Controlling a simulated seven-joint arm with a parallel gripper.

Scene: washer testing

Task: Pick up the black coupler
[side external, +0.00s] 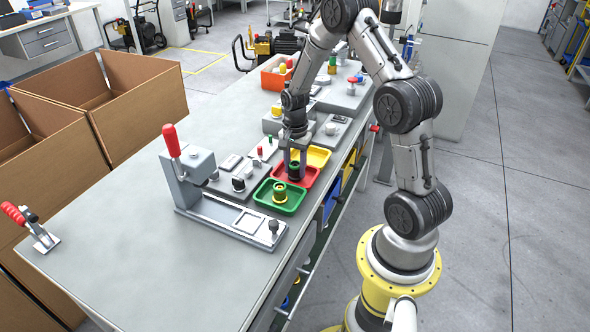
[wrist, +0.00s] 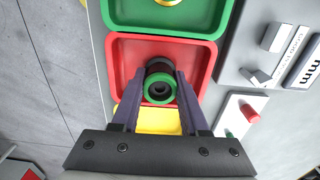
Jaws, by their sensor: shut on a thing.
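The black coupler (side external: 294,174), a dark cylinder with a green ring, is at the red tray (side external: 307,183) in the side external view. In the wrist view the coupler (wrist: 159,88) shows its green ring and dark centre over the red tray (wrist: 197,58). My gripper (side external: 295,165) points down at the tray with its fingers on either side of the coupler. In the wrist view my gripper (wrist: 162,76) is shut on it. I cannot tell whether the coupler still touches the tray floor; the fingers hide part of its sides.
A green tray (side external: 292,206) with a yellow-and-green part (side external: 280,193) and a yellow tray (side external: 318,157) flank the red tray. A lever press (side external: 195,170) with a red handle stands to the left. Small fixtures (side external: 238,180) sit close beside the trays.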

